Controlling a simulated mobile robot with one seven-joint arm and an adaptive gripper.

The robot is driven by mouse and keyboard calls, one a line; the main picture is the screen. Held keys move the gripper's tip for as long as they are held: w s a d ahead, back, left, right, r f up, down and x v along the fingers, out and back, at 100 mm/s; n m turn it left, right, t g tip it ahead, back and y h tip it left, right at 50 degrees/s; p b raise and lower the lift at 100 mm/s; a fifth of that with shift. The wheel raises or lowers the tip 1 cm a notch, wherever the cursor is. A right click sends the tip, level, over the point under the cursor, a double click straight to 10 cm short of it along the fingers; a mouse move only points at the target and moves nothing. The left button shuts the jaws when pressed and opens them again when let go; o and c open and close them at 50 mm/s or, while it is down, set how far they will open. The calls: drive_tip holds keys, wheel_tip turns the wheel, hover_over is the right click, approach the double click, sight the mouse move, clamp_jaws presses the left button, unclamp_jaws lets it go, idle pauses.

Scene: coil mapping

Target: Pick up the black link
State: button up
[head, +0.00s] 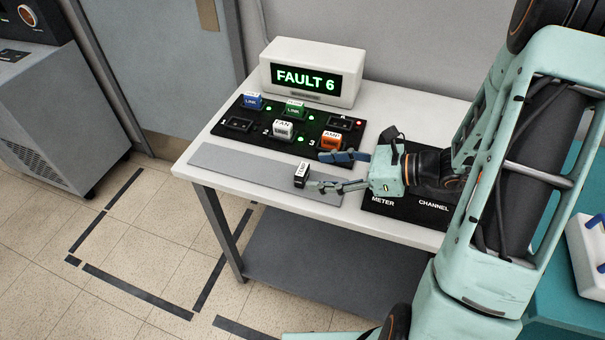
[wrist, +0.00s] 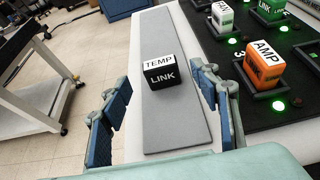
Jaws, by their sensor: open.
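The black link (head: 301,175) is a small block with a white top reading TEMP and LINK on its side. It stands on the grey strip at the front of the white table. In the wrist view the black link (wrist: 161,78) is ahead of the fingers and lies between their lines. My gripper (head: 334,171) is open and empty, with its fingers pointing left toward the link. In the wrist view my gripper (wrist: 155,105) shows one blue-padded finger on each side.
A black panel (head: 258,115) behind the strip holds blue, green, white and orange links. The orange AMP link (wrist: 264,66) stands close to the right finger. A display box (head: 318,97) reads FAULT 6. The grey strip (head: 232,162) is clear left of the black link.

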sight(307, 170)
drive_tip(key=x, duration=0.5)
drive_tip(key=shift+w+a, duration=0.15)
drive_tip(key=shift+a, duration=0.25)
drive_tip(key=c, duration=1.3)
